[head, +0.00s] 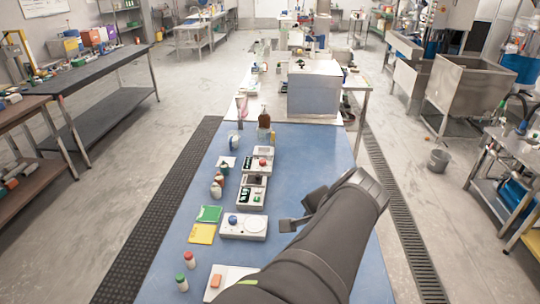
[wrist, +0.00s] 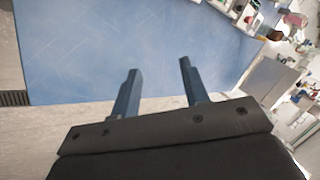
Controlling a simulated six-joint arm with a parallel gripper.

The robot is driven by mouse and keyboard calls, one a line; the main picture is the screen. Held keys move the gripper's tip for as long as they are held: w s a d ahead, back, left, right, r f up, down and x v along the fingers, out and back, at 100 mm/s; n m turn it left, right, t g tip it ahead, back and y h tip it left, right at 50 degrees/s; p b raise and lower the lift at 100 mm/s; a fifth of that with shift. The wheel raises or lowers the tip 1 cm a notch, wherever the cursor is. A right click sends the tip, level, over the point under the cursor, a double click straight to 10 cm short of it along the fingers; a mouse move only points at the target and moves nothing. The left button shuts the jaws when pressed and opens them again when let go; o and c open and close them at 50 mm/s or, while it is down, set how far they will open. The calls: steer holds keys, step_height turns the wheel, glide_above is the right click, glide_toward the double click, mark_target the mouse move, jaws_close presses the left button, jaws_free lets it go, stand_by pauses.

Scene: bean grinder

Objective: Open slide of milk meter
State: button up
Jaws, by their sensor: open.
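My gripper is at the right side of the blue table in the head view (head: 295,213). In the wrist view its two fingers (wrist: 155,68) are apart with nothing between them. A white device with a blue knob and a round plate (head: 257,228) stands just left of my gripper. Behind it, in the middle of the table, are a grey-white unit with a dark recess and green parts (head: 252,192) and a similar unit with a red knob (head: 262,160). I cannot tell which of these is the milk meter, and no slide is clear at this size.
A green pad (head: 208,214) and a yellow pad (head: 202,234) lie left of the white device. Small shakers (head: 189,260) stand near the front left. A brown bottle (head: 264,118) stands at the back. The blue table (head: 315,150) is clear to the right of the units.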

steer(key=w+a+f+m+y, duration=0.25)
steer(key=w+m+y, duration=0.4)
steer(key=w, duration=1.05)
steer(key=m+t+y, duration=0.2)
steer(key=m+y, duration=0.1)
steer(key=m, duration=0.5)
glide_toward(259, 175)
steer(key=x, duration=0.8)
steer(key=shift+s+a, duration=0.15)
jaws_close()
